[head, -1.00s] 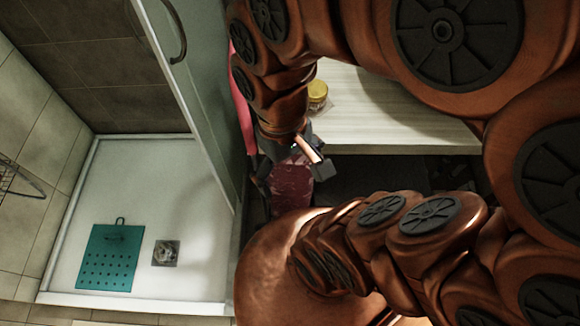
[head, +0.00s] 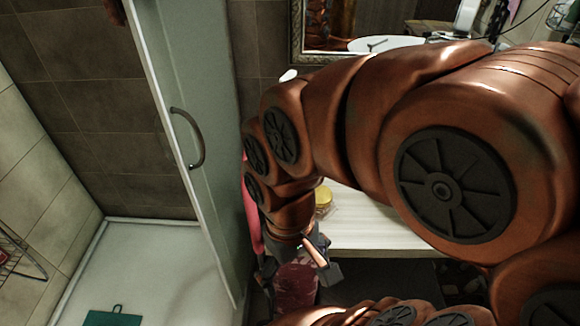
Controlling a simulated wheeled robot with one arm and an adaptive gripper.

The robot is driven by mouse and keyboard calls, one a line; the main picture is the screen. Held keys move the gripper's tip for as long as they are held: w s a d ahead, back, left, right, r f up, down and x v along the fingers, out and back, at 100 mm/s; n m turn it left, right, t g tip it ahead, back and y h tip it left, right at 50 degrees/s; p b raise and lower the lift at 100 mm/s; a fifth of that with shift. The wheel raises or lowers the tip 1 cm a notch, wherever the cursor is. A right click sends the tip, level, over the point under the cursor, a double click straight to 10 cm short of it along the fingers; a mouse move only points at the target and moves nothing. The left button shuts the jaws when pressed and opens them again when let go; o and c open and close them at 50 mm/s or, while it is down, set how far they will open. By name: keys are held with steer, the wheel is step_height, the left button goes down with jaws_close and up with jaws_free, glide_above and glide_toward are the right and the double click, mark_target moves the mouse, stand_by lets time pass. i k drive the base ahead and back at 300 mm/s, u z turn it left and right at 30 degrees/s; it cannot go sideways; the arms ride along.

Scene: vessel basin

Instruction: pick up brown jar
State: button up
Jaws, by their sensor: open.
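A small jar with a yellow lid (head: 323,196) stands on the pale counter near its left end, partly hidden behind my arm. Its body shows too little to tell whether it is brown, and no other brown jar is clear in view. My gripper (head: 300,270) is open, below and slightly left of this jar in the picture. It points down in front of the counter, apart from the jar. A dark red, mottled thing (head: 296,290) shows behind and below the fingers. I cannot tell whether they touch it.
The pale counter (head: 375,222) has a bare stretch right of the jar. A basin (head: 386,43) and a mirror (head: 328,30) are at the back. A glass shower door with a handle (head: 196,150) stands close on the left, beside a pink cloth (head: 252,215).

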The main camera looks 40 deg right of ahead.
mark_target(324, 211)
steer(key=z, duration=0.25)
steer(key=k, duration=1.1)
steer(key=u, duration=0.4)
